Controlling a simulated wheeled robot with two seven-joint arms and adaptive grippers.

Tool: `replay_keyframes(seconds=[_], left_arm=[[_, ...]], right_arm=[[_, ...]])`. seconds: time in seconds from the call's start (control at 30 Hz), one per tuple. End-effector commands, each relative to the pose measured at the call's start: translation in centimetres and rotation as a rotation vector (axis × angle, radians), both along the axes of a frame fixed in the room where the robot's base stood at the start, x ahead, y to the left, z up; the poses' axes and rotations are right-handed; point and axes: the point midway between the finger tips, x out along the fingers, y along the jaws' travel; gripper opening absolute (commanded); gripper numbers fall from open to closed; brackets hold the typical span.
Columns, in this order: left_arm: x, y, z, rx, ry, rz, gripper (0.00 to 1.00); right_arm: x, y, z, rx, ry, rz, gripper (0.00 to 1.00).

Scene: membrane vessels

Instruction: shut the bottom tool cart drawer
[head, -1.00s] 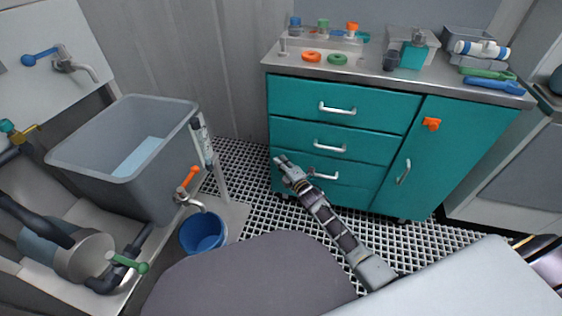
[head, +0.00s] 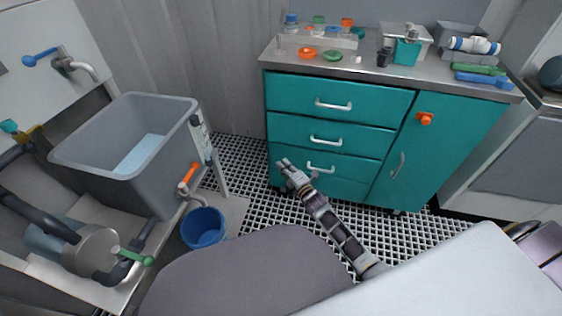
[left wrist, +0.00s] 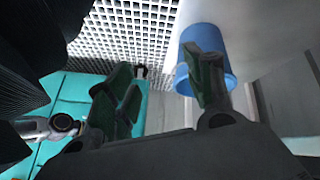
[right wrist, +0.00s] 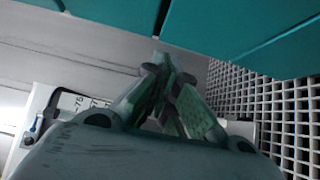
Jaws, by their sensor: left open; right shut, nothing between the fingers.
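The teal tool cart (head: 392,136) has a stack of drawers on its left side, each with a white handle. The bottom drawer (head: 350,170) is low on the cart, its handle partly behind my right gripper (head: 285,165). I cannot tell how far out it stands. My right gripper is shut and empty, low at the left end of the drawer front. In the right wrist view its fingers (right wrist: 165,85) meet just under teal panels (right wrist: 235,25); contact is unclear. My left gripper (left wrist: 165,80) is open and empty in the left wrist view; the head view does not show it.
A grey sink (head: 125,150) and a blue bucket (head: 204,228) are at the left; the bucket also shows in the left wrist view (left wrist: 208,50). Open grating floor (head: 262,205) lies before the cart. Small parts and tools rest on the cart top (head: 365,68).

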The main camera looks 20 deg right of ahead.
Motion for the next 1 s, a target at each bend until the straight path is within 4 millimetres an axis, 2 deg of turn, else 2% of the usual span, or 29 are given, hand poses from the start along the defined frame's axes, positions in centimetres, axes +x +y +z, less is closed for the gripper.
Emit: replay_keyframes(seconds=[0.3, 0.5, 1.0], left_arm=[[-0.1, 0.7, 2.3, 0.039, 0.034, -0.017, 0.53], [-0.1, 1.0, 3.3, 0.058, 0.047, -0.024, 0.53], [-0.2, 1.1, 3.5, 0.067, 0.059, -0.027, 0.53]], right_arm=[[-3.2, -0.6, 0.1, 0.001, 0.002, -0.001, 0.00], [-4.6, -0.9, 0.1, 0.001, 0.000, -0.001, 0.00], [-5.3, -1.1, 0.0, 0.000, 0.000, -0.001, 0.00]])
